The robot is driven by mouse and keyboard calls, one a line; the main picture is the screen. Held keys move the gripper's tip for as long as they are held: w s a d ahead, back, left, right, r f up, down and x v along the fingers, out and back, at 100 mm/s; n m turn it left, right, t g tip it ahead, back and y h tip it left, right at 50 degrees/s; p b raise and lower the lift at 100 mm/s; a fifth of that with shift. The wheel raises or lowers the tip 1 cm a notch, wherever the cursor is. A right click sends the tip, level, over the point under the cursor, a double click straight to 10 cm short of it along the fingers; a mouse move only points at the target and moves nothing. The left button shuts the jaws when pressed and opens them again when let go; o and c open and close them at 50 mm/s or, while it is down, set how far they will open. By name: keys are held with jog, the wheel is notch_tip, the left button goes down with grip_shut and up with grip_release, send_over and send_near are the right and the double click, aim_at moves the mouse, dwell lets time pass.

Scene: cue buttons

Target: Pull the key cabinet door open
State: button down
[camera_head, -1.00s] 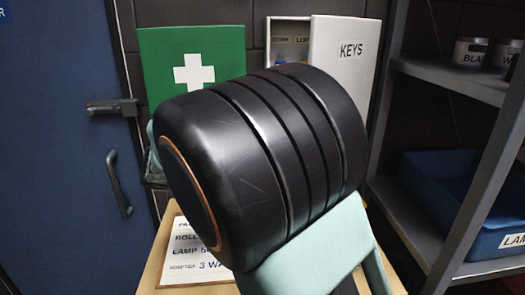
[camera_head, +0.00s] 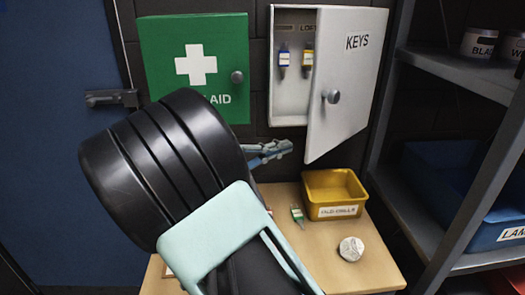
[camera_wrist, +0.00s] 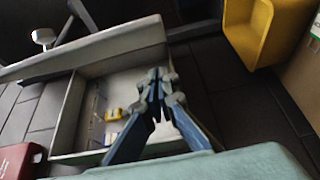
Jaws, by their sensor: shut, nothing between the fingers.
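The key cabinet (camera_head: 282,103) is white and hangs on the dark wall. Its door (camera_head: 350,75), marked KEYS, stands partly open, hinged on its right side, with a round grey knob (camera_head: 332,96) near its free edge. Two tagged keys, one blue (camera_head: 284,60) and one yellow (camera_head: 307,62), hang inside. My gripper (camera_head: 288,147) is shut and empty, just below the cabinet and left of the door's lower corner, apart from the knob. In the wrist view the shut fingertips (camera_wrist: 158,78) appear over the open cabinet, and the knob (camera_wrist: 43,37) lies far to the upper left.
A green first aid cabinet (camera_head: 190,45) hangs to the left. Below are a wooden table (camera_head: 325,265), a yellow OLD DRILLS bin (camera_head: 335,190) and a round pale object (camera_head: 351,248). Grey shelving (camera_head: 450,80) stands right. My arm hides part of the table.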

jog(key=s+d, duration=0.2)
jog(key=d, duration=0.1)
jog(key=shift+s+d+p, duration=0.25)
jog(key=shift+s+p, duration=0.1)
dwell(0.3)
